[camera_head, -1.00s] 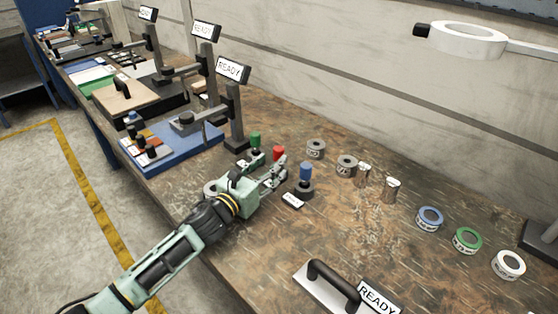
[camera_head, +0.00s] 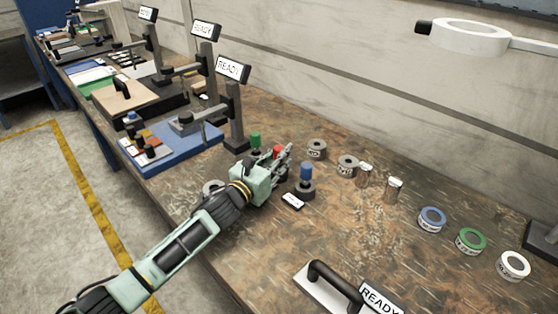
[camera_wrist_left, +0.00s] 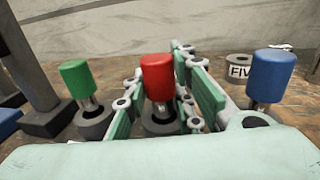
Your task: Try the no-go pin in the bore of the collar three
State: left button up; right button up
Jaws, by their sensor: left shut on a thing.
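My left gripper (camera_head: 284,158) is at the row of coloured pins and is shut on the red-headed pin (camera_head: 278,151). In the left wrist view the red head (camera_wrist_left: 157,75) stands upright between the fingers, above a dark ring holder (camera_wrist_left: 160,122). Grey collars stand beyond the gripper, one at the back (camera_head: 317,150) and one to its right (camera_head: 348,166). One collar (camera_wrist_left: 240,68) reads FIVE in the left wrist view. Another grey ring (camera_head: 212,187) is partly hidden behind my arm. I cannot tell which collar is three. My right gripper is not in view.
Green-headed (camera_head: 255,141) and blue-headed (camera_head: 306,172) pins stand in holders on either side of the red one. Two metal cylinders (camera_head: 394,189) and blue, green and white rings (camera_head: 431,218) are to the right. A black-handled plate (camera_head: 325,286) is in front.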

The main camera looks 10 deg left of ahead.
pick_arm(q)
grip_shut()
jog(key=shift+r, duration=0.15)
